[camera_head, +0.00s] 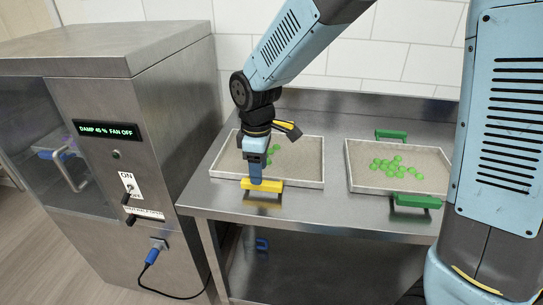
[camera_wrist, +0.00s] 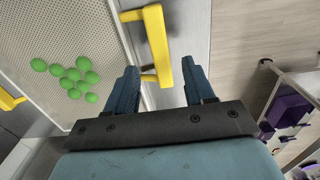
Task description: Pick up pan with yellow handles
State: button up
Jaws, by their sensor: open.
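The pan with yellow handles (camera_head: 309,172) lies flat on the steel table, with several green gummies (camera_head: 274,152) in it. Its near yellow handle (camera_head: 262,185) is right at my gripper (camera_head: 256,182), which points down from above. In the wrist view the same handle (camera_wrist: 158,45) reaches between the two open fingers (camera_wrist: 155,88), closer to the left finger, with a gap to the right one. I cannot tell whether a finger touches it. The far yellow handle (camera_wrist: 8,98) shows at the left edge of the wrist view, and my arm partly hides the pan in the head view.
A second pan with green handles (camera_head: 432,170) and green gummies stands to the right on the table (camera_head: 300,215). A steel cabinet (camera_head: 125,150) with a display and switches stands left. A purple rack (camera_wrist: 290,105) shows beyond the table edge.

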jog(key=shift+s+d+f, duration=0.1)
jog(key=shift+d+f, duration=0.1)
jog(key=shift+f, duration=1.2)
jog(key=shift+d+f, duration=0.15)
jog(key=shift+f, duration=1.25)
grip_shut()
